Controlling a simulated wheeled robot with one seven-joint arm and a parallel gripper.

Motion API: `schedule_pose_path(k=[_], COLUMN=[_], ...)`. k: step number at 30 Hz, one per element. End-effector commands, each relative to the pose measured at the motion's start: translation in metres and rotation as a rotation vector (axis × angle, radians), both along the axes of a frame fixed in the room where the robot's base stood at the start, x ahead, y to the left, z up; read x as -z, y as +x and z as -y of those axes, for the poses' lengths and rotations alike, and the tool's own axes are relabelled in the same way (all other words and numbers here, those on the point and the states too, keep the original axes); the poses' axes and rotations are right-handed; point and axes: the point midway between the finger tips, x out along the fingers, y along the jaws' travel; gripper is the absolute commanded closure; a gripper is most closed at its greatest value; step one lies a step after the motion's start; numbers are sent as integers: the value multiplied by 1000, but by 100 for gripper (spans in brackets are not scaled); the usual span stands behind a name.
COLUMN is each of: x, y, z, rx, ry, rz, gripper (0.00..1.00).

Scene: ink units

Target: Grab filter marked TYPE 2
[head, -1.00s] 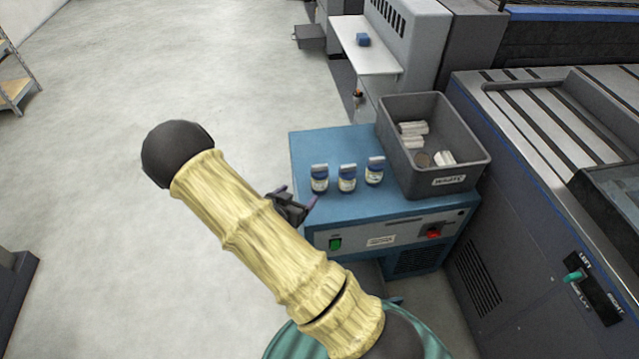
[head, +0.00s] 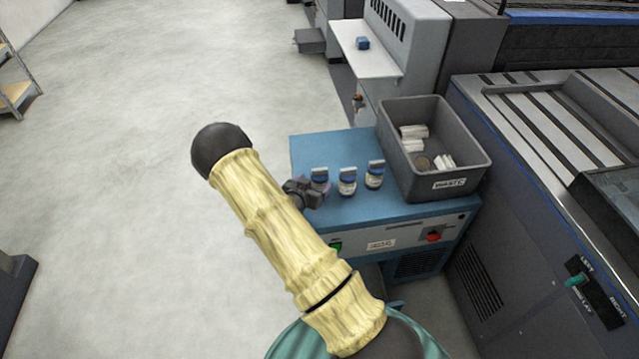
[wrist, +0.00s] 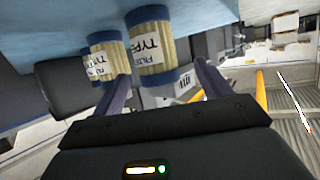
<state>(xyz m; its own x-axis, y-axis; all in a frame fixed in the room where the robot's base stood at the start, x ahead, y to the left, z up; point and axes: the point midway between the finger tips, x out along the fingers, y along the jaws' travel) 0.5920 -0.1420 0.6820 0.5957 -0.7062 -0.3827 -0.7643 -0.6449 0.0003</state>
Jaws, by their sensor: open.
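Three small filters with blue caps and white labels stand in a row on the blue cabinet: the left one (head: 320,176), the middle one (head: 347,181) and the right one (head: 375,174). Their markings are too small to read in the head view. My gripper (head: 312,192) is at the left filter, partly covering it. In the wrist view, my gripper (wrist: 162,82) is open, with a pleated filter (wrist: 152,45) ahead of and between its fingers. Its label reads "FILTER TYPE"; I cannot read its number. Another filter (wrist: 106,58) shows to the left, also without a legible number.
The blue cabinet (head: 310,145) has a green switch and a red knob on its front. A grey bin (head: 400,180) labelled like "WASTE" with several pale items stands at its back right. A large grey machine (head: 490,230) is to the right. Open floor lies left.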

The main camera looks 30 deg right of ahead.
Motion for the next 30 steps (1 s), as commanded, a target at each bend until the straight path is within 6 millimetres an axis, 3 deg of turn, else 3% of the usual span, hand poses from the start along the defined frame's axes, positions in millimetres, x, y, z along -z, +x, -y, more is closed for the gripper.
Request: schedule_pose_path(k=[12,24,30], x=[2,18,18], y=[4,31,32], z=[5,42,43], rx=[0,0,0], ry=[0,0,1], rz=[0,0,-1], gripper=[24,24,24])
